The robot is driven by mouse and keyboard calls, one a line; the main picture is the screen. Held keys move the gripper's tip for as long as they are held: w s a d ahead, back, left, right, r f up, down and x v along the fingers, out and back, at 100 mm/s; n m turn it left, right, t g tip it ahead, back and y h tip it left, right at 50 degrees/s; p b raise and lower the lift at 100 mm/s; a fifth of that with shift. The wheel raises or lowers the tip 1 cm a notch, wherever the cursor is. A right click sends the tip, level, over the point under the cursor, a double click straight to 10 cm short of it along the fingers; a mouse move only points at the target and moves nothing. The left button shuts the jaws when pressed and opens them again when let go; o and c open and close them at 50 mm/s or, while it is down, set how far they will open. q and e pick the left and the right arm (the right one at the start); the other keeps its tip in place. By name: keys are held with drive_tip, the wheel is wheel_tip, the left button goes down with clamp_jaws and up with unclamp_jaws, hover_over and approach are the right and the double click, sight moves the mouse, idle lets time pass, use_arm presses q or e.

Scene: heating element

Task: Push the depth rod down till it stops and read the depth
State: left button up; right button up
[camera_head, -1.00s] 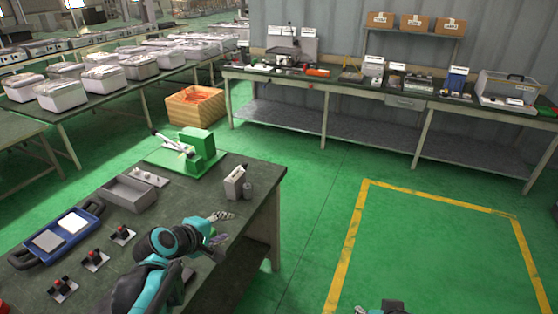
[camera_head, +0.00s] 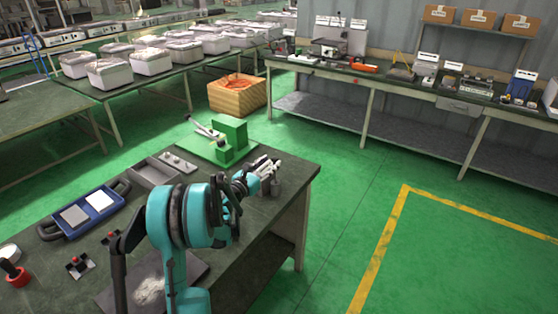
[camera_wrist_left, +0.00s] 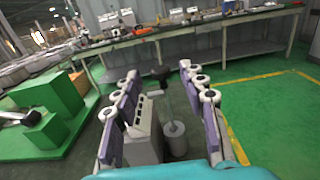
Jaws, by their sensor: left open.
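My left gripper (camera_head: 264,172) is open over the right end of the near table, and its fingers also show in the left wrist view (camera_wrist_left: 158,76). In that view a small grey box (camera_wrist_left: 142,128) stands between the spread fingers, with a grey cylinder (camera_wrist_left: 175,134) with a thin stem beside it. In the head view the gripper mostly hides both. A green fixture (camera_head: 232,136) with a pale, dark-tipped bar (camera_head: 203,128) stands just beyond the gripper. I cannot tell which part is the depth rod. My right gripper is out of view.
On the near table (camera_head: 262,218) are a grey tray (camera_head: 153,172), a blue-framed panel (camera_head: 88,213) and small switches. A wooden crate (camera_head: 238,97) stands on the floor behind. A long bench (camera_head: 385,78) lines the wall. Green floor is free at the right.

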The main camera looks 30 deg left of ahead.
sight(275, 158)
use_arm(q)
drive_tip(key=shift+w+d+b, duration=0.15)
drive_tip(key=shift+w+b, duration=0.2)
drive_tip(key=shift+w, duration=1.8)
clamp_jaws()
